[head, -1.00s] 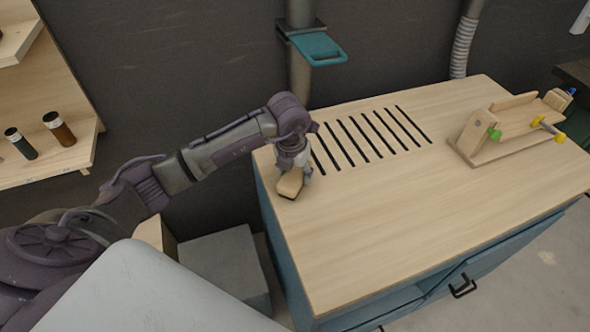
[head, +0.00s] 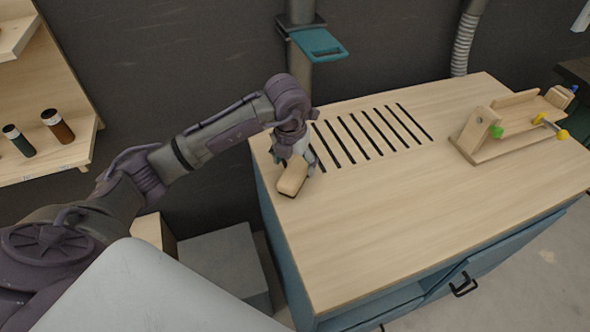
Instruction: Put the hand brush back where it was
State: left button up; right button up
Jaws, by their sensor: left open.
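The hand brush (head: 292,181) is a light wooden block with a dark underside. It rests on, or just above, the left end of the wooden bench top (head: 400,224), beside the dark slots. My left gripper (head: 297,164) is at the brush's far end, with its fingers around or beside it. The jaws are open, and the fingertips are partly hidden, so contact is hard to tell. My right gripper is not in view.
Several dark slots (head: 367,135) cut the bench top behind the brush. A wooden jig with green and yellow knobs (head: 505,126) stands at the right. A teal bracket (head: 318,43) hangs on the pipe behind. The bench's middle and front are clear.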

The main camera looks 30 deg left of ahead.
aim_at(292, 175)
pick_arm(q)
notch_tip(292, 175, up, 9)
jog(key=s+b, duration=0.1)
jog(key=shift+s, duration=0.2)
jog(key=shift+f, duration=0.2)
